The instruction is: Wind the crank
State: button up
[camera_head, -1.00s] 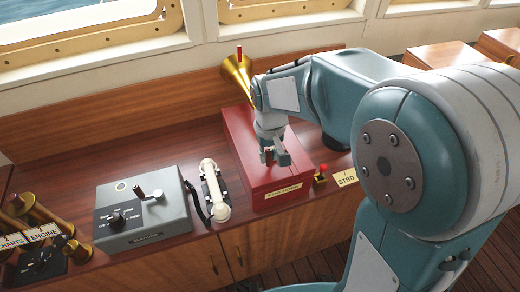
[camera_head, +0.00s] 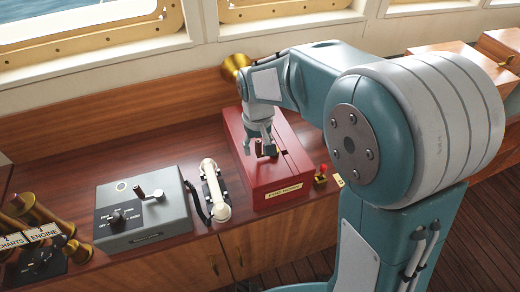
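The fog horn is a red box (camera_head: 284,190) on the wooden console, with a yellow label on its front. A brass horn (camera_head: 235,66) stands behind it, partly hidden by my arm. My gripper (camera_head: 261,151) points down over the top of the box. The small dark brown crank handle (camera_head: 259,147) stands upright between its fingers, and the gripper appears shut on it. The crank's arm and pivot are mostly hidden by the fingers.
A white telephone handset (camera_head: 215,188) lies left of the red box. Further left is a grey box (camera_head: 150,215) with a dial and a small crank-like lever. A small red-topped lever (camera_head: 321,174) stands right of the red box. Brass pieces (camera_head: 35,212) fill the far left.

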jog(key=shift+r, duration=3.5)
